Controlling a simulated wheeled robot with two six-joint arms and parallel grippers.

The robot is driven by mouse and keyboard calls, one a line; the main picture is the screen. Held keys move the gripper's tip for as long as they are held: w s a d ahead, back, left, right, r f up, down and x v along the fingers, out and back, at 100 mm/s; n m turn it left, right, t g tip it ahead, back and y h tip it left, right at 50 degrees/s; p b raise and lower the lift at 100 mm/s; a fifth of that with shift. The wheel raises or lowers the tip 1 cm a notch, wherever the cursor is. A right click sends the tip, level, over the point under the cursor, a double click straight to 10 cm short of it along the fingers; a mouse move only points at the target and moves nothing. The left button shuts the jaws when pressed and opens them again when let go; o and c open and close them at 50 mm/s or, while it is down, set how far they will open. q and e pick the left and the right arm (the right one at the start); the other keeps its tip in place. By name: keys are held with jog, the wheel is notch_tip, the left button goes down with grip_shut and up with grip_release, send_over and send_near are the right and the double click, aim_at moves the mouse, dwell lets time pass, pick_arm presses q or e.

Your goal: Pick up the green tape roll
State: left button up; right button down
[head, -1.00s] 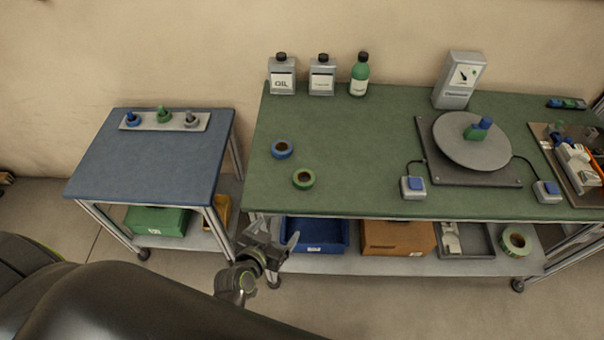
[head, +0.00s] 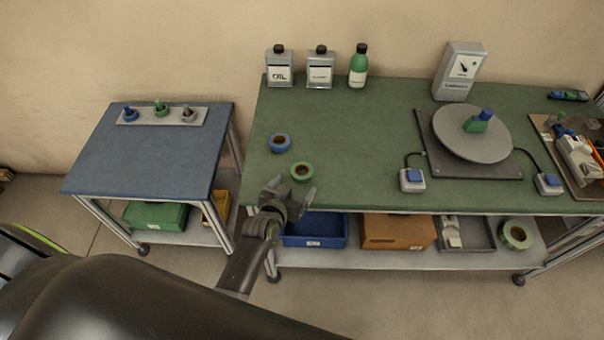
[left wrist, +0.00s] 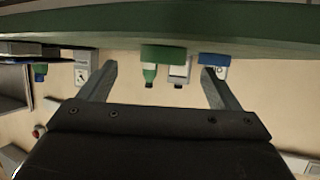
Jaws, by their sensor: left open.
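The green tape roll (head: 302,179) lies flat near the front left of the green-topped bench (head: 360,150). It also shows in the left wrist view (left wrist: 163,54), seen edge-on and upside down, between my finger lines and beyond the tips. My left gripper (head: 291,190) is open and empty at the bench's front edge, just in front of the green roll and apart from it. Its two spread fingers also show in the left wrist view (left wrist: 160,72). My right gripper is not in view.
A blue tape roll (head: 280,149) lies behind and left of the green one. Bottles stand at the back, with a turntable (head: 472,150) to the right. A lower shelf holds a blue bin (head: 315,241) and another greenish roll (head: 507,237). A blue-topped table (head: 150,155) stands left.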

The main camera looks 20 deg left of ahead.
aim_at(299, 177)
pick_arm(q)
jog(key=b+x, duration=0.2)
jog(key=x, duration=0.2)
jog(key=shift+a+b, duration=0.3)
jog(key=shift+b, duration=0.1)
jog(key=shift+w+f+b, duration=0.1)
jog(key=shift+w+b, duration=0.25)
jog(key=shift+w, duration=0.3)
jog(key=c, duration=1.1)
